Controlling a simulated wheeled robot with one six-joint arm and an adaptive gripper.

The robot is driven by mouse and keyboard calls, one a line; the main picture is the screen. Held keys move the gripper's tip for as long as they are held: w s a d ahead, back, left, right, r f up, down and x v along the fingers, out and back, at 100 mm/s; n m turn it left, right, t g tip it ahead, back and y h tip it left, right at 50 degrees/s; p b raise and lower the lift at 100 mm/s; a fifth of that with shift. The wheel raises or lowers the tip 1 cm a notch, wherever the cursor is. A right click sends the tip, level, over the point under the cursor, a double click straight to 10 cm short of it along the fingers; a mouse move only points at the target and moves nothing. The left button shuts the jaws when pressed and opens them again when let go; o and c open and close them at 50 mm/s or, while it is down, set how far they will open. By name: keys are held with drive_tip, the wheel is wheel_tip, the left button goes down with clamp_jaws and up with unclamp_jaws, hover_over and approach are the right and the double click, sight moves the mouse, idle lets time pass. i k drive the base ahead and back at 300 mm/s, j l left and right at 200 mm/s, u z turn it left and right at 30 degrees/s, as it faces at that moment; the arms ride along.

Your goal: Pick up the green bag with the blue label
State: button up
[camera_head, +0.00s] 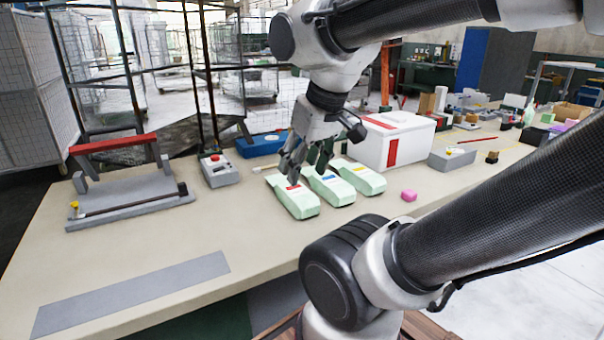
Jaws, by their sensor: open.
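Three pale green bags lie side by side on the bench. The bag with the blue label (334,192) is the middle one. The bag with the red label (300,206) lies to its left, and the bag with the yellow label (367,181) to its right. My gripper (307,171) is open and points down over the far part of the bags. One dark finger overlaps the red-labelled bag in the picture, and the other overlaps the far end of the blue-labelled one. I cannot tell whether the fingers touch either bag. The fingers partly hide their far ends.
A white box (400,135) with a red stripe stands behind the bags. A control box with a red button (220,172) and a press with a red handle (115,143) are on the left.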

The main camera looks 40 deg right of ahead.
sight(337, 191)
drive_tip(key=z, duration=1.05)
